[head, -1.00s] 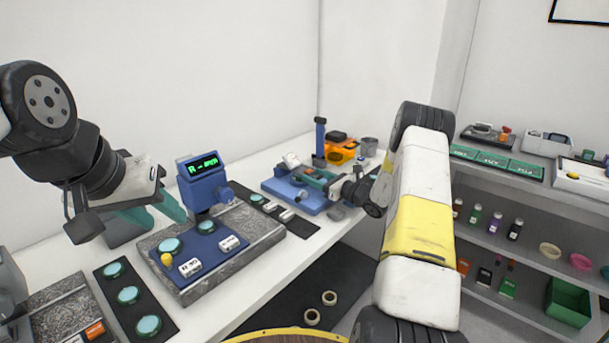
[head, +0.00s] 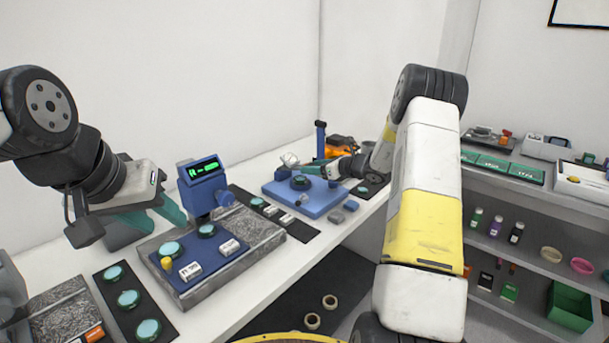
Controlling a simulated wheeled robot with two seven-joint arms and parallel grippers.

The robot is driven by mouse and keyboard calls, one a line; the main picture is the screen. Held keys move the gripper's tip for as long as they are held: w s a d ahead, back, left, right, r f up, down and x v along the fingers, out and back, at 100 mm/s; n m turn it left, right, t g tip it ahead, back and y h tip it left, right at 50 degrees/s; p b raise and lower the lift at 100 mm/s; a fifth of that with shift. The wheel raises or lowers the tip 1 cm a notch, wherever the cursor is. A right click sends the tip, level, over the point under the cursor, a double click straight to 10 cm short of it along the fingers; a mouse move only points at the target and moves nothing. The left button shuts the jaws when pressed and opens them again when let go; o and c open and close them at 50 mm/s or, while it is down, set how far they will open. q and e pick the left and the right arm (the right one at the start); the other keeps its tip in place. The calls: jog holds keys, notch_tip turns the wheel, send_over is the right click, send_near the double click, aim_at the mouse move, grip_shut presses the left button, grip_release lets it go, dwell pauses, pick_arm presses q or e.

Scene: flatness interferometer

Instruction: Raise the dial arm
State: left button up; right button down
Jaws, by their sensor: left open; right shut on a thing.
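A blue-based dial stand (head: 326,204) is on the bench at centre, with a dark round disc (head: 300,183) on its base. Its blue upright post (head: 320,142) rises behind. A pale dial head (head: 289,159) is held above the base, tilted. My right gripper (head: 312,168) reaches in from the right, its green fingers shut at the dial arm beside the head. The fingers hide most of that arm. My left gripper (head: 160,213) is open and empty, left of the blue display unit (head: 205,188) with its lit green readout.
A granite slab (head: 264,236) under the display unit carries a blue plate with green discs and white labelled blocks. A black strip (head: 128,300) with green discs lies front left. Orange equipment (head: 342,150) stands behind the stand. Shelves (head: 540,238) fill the right.

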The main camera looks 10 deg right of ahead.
jog(key=shift+g+h, duration=0.6)
jog(key=shift+g, duration=0.3)
jog(key=w+r, duration=0.1)
jog(key=r, duration=0.1)
jog(key=a+r, duration=0.1)
jog(key=r, duration=0.1)
jog(key=w+a+r, duration=0.1)
jog(key=r, duration=0.1)
jog(key=shift+w, duration=0.35)
jog(key=shift+w+a+r, duration=0.6)
jog(key=shift+w+r, duration=0.05)
jog(key=shift+r, duration=0.15)
jog(key=c, duration=0.7)
grip_release()
jog(key=shift+w+f, duration=0.1)
jog(key=shift+f, duration=0.05)
jog(key=shift+v, duration=3.95)
